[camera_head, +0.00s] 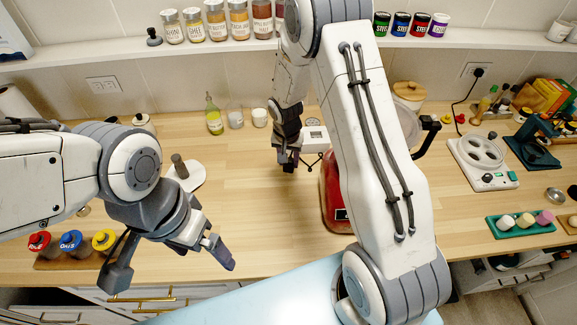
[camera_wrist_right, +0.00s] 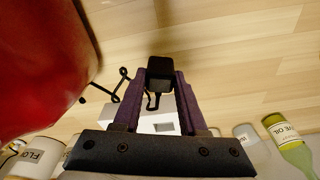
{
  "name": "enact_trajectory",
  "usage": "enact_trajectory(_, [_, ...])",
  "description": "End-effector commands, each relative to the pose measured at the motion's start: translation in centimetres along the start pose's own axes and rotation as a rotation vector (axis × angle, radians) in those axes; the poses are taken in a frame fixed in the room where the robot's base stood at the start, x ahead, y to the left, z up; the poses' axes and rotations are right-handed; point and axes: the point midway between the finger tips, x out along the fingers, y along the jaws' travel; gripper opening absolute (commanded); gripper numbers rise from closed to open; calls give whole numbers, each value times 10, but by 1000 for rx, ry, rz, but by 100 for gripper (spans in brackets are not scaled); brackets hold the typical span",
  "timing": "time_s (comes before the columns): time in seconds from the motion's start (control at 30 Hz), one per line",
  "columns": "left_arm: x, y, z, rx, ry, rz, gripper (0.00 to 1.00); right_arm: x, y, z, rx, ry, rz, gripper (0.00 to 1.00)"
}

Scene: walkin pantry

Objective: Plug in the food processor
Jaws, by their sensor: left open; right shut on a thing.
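The food processor (camera_head: 333,190) has a red body and stands mid-counter, mostly hidden behind my right arm. Its red side (camera_wrist_right: 40,60) fills the left of the right wrist view. My right gripper (camera_head: 288,162) is left of it, above the counter. In the right wrist view its purple fingers are shut on a black plug (camera_wrist_right: 160,70). A black cord (camera_wrist_right: 120,82) shows between the plug and the red body. A double wall outlet (camera_head: 103,85) is at the back left, with nothing plugged in. My left gripper (camera_head: 168,264) is open and empty near the counter's front edge.
A second outlet (camera_head: 477,69) at the right has a black plug in it. A white box (camera_head: 314,138) stands behind my right gripper. An oil bottle (camera_head: 213,116) stands near the wall. Red, blue and yellow jars (camera_head: 72,243) stand front left. The left-middle counter is mostly clear.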

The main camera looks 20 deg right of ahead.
Motion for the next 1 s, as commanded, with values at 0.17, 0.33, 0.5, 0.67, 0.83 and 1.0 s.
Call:
enact_trajectory(0.17, [11,-1,1,1,0,0,95,-36,-1,-7,2,7,-4,0])
enact_trajectory(0.33, [16,-1,1,1,0,0,95,-60,-1,-12,-2,5,-3,0])
enact_trajectory(0.5, [18,-1,1,1,0,0,95,-70,-7,-39,-45,4,-4,0])
enact_trajectory(0.67, [18,-1,1,1,0,0,95,-74,-14,-84,-134,5,-15,0])
enact_trajectory(0.83, [19,-1,1,1,0,0,95,-78,-18,-121,-225,2,-30,0])
enact_trajectory(1.0, [19,-1,1,1,0,0,95,-81,-19,-140,-281,0,-42,0])
